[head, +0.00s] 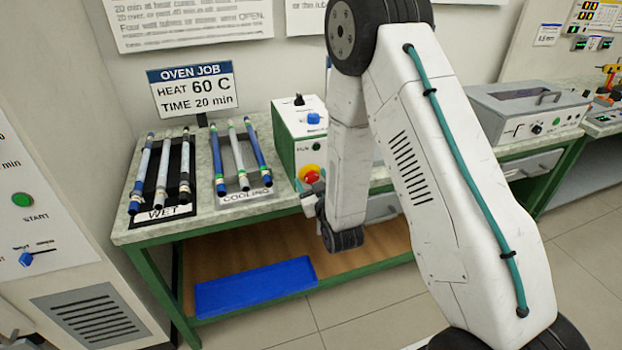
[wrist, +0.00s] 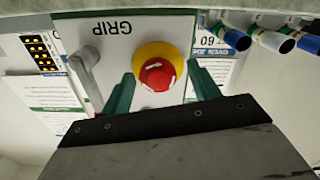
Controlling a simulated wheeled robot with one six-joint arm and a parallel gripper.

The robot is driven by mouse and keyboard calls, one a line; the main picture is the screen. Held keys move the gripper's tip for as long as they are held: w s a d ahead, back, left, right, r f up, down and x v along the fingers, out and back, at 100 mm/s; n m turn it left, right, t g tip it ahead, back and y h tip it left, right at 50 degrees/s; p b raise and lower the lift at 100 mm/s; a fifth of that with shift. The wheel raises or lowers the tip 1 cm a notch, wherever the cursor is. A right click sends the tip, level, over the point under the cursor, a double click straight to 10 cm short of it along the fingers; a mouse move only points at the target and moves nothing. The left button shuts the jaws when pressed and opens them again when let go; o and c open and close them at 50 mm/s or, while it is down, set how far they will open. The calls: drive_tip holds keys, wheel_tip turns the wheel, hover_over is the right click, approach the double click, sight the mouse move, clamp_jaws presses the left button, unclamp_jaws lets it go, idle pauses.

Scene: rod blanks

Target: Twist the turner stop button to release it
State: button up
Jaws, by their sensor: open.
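The stop button is a red round knob (wrist: 157,74) on a yellow collar (wrist: 172,48), on the pale front panel of the turner box. In the head view the red button (head: 309,174) shows low on the front of the white and green box (head: 301,125), just left of my arm. My gripper (wrist: 164,78) is open, its two green fingers to the left and right of the button in the wrist view. Nothing is held. Whether the fingertips touch the panel or collar I cannot tell. In the head view my wrist hides part of the box front.
A grey lever (wrist: 85,72) sits beside the button in the wrist view. A wet rack (head: 163,213) and a cooling rack (head: 243,196) hold rods left of the box. A grey lidded unit (head: 525,110) stands to the right. A blue tray (head: 255,287) lies on the lower shelf.

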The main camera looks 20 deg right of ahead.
drive_tip(key=shift+d, duration=0.1)
drive_tip(key=c, duration=1)
drive_tip(key=shift+m, duration=0.3)
drive_tip(key=m, duration=0.3)
drive_tip(key=shift+r+m, duration=0.1)
drive_tip(key=shift+m, duration=2)
drive_tip(key=o, duration=1)
drive_tip(key=shift+w, duration=0.1)
